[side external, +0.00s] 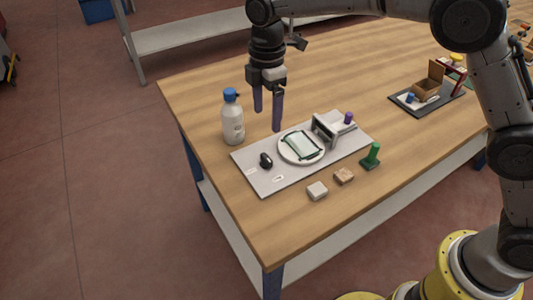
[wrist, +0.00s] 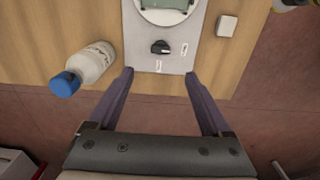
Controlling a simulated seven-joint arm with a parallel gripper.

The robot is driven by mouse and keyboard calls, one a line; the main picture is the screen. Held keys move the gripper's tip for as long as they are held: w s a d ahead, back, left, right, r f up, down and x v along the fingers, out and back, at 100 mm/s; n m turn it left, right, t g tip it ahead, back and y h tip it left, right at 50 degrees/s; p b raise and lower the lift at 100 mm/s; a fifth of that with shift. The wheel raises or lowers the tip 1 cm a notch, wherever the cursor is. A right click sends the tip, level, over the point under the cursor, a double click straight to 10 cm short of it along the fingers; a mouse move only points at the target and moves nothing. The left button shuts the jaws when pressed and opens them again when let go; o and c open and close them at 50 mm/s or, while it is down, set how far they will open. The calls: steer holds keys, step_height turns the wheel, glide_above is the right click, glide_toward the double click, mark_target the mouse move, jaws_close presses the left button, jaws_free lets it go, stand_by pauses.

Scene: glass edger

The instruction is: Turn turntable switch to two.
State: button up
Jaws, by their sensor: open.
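The turntable switch is a black knob (side external: 266,160) near the left end of a grey base plate (side external: 254,182). It also shows in the wrist view (wrist: 160,47), with small white labels beside it (wrist: 184,49); their writing is too small to read. The round white turntable (side external: 301,148) sits on the plate to the right of the knob and carries a greenish glass piece (side external: 301,145). My gripper (side external: 267,118) is open and empty, above the table behind the plate. In the wrist view its fingers (wrist: 160,80) point toward the plate, with the knob ahead between their lines, apart from them.
A white bottle with a blue cap (side external: 233,118) stands left of the plate. A grey bracket with a purple knob (side external: 334,128) stands on the right part of the plate. A white block (side external: 317,191), a brown block (side external: 344,175) and a green-handled item (side external: 371,156) lie in front.

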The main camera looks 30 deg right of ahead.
mark_target(266, 157)
step_height(266, 157, down, 14)
steer(key=shift+s+a+r, duration=0.1)
steer(key=shift+r, duration=0.05)
stand_by(0.4)
jaws_close()
stand_by(0.4)
